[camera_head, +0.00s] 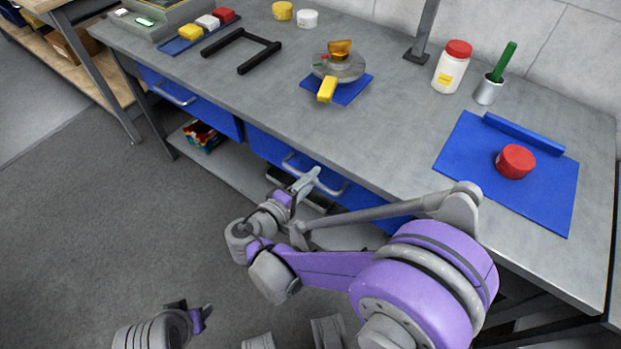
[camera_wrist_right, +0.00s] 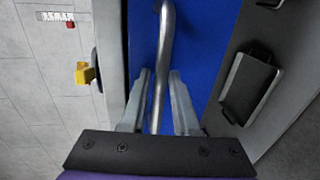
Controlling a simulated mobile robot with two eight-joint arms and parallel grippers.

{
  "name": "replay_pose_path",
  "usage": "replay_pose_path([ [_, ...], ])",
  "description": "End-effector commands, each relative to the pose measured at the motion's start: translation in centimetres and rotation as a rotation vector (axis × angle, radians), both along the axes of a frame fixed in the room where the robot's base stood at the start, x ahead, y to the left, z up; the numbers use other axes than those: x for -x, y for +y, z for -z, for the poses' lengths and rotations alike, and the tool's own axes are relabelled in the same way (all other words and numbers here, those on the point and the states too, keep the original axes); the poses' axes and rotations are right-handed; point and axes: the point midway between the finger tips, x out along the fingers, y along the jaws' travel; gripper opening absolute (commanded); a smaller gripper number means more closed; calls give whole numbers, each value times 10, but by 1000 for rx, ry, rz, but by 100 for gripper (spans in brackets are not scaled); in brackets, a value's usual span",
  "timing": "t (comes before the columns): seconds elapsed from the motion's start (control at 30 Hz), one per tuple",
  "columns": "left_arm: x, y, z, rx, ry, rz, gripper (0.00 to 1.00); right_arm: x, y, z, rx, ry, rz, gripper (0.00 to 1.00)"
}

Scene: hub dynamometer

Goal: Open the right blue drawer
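The right blue drawer (camera_head: 268,147) sits under the front edge of the workbench and looks closed. Its grey bar handle (camera_head: 332,188) is partly hidden by my right gripper (camera_head: 306,181). In the right wrist view the drawer front (camera_wrist_right: 205,50) is behind the handle (camera_wrist_right: 166,45), and the two fingers of my right gripper (camera_wrist_right: 160,88) stand open on either side of the bar, with narrow gaps. My left gripper (camera_head: 196,314) is low at the bottom of the head view, away from the bench; its finger opening is unclear.
The left blue drawer (camera_head: 190,103) is beside it, with a shelf (camera_head: 232,172) below. On the benchtop are a blue mat (camera_head: 470,160) with a red cylinder (camera_head: 515,161), a jar (camera_head: 452,68) and a hub device (camera_head: 340,68). The floor in front is clear.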

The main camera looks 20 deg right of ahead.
Motion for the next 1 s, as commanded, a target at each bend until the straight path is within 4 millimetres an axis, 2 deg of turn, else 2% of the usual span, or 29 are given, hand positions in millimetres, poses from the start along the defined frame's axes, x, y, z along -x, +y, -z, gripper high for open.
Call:
replay_pose_path([
  [0.03, 0, 0, 0, 0, 0, 0, 50, 0, 0, 0, 0, 0, 0, 18],
  [0.13, 0, 0, 0, 0, 0, 0, 50, 0, 0, 0, 0, 0, 0, 0],
  [1.0, 0, 0, 0, 0, 0, 0, 50, 0, 0, 0, 0, 0, 0, 0],
])
